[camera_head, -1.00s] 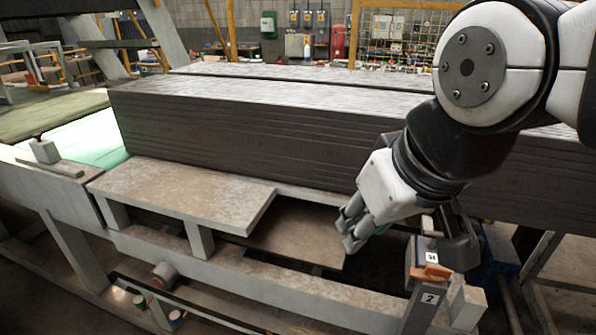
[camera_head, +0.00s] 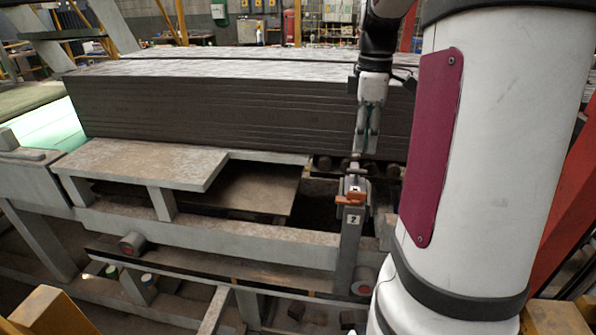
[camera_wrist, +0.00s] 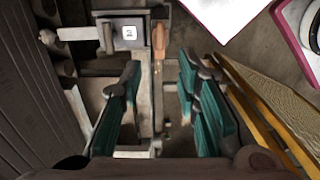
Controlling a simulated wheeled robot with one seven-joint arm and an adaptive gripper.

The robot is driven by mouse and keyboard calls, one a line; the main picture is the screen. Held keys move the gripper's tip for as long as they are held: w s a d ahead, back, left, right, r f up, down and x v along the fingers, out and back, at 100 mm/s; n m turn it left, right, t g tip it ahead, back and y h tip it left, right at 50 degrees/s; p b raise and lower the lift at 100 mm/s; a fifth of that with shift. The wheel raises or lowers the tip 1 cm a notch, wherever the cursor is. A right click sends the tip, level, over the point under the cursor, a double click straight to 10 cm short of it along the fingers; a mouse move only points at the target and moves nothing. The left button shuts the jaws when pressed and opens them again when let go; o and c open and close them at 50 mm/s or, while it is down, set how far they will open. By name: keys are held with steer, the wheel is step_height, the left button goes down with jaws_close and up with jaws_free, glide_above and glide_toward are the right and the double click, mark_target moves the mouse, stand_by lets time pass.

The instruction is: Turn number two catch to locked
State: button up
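The number two catch has an orange handle (camera_head: 350,198) on top of a grey post with a white "2" label (camera_head: 353,219). In the wrist view, the orange handle (camera_wrist: 158,45) is a narrow upright strip just right of a plate with a white label (camera_wrist: 129,32). My gripper (camera_head: 360,153) points down just above and behind the catch in the head view. In the wrist view, my gripper (camera_wrist: 160,70) has its teal-padded fingers apart with nothing held between them. The handle lies beyond the fingertips, in line with the gap. I see no contact.
A long stack of dark boards (camera_head: 230,115) stands behind the catch. A grey ledge (camera_head: 140,160) lies to its left, and a grey rail (camera_head: 220,235) runs at the front. My arm covers much of the right side in the head view.

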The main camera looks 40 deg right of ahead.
mark_target(357, 192)
step_height(357, 192, down, 14)
steer(key=shift+r+p, duration=0.1)
steer(key=shift+p, duration=0.2)
stand_by(0.3)
jaws_close()
